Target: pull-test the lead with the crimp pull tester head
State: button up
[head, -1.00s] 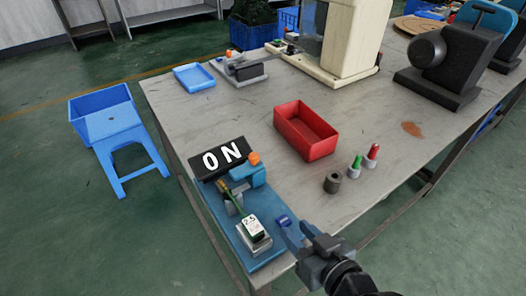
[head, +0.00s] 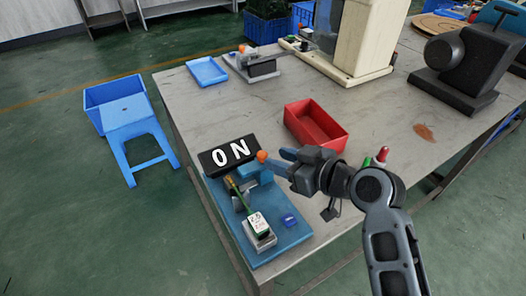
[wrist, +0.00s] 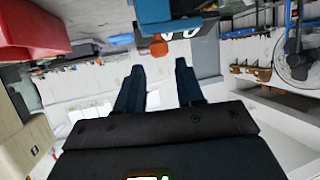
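The crimp pull tester stands on a blue base plate (head: 275,248) at the table's near left corner. It has a black sign (head: 228,157) reading ON, a blue head (head: 256,176) and an orange knob (head: 262,156). A thin yellow-green strip, perhaps the lead (head: 236,188), runs from the head's side toward a green-and-white display block (head: 258,224). My gripper (head: 283,160) is open and empty, its fingers pointing left at the knob. In the wrist view, the knob (wrist: 159,46) shows between and beyond the parted fingertips (wrist: 159,66), seemingly apart from them. Where the lead is clamped is unclear.
A small blue part (head: 290,221) sits on the base plate's right side. A red bin (head: 318,126) stands behind my gripper. Red-capped (head: 382,154) and green-capped bottles are partly hidden by my arm. A blue tray (head: 207,71) lies at the back left.

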aim_at(265, 155)
jog(key=x, duration=0.7)
jog(key=shift+p, duration=0.3)
jog(key=shift+d, duration=0.1)
grip_shut()
jog(key=shift+s, duration=0.1)
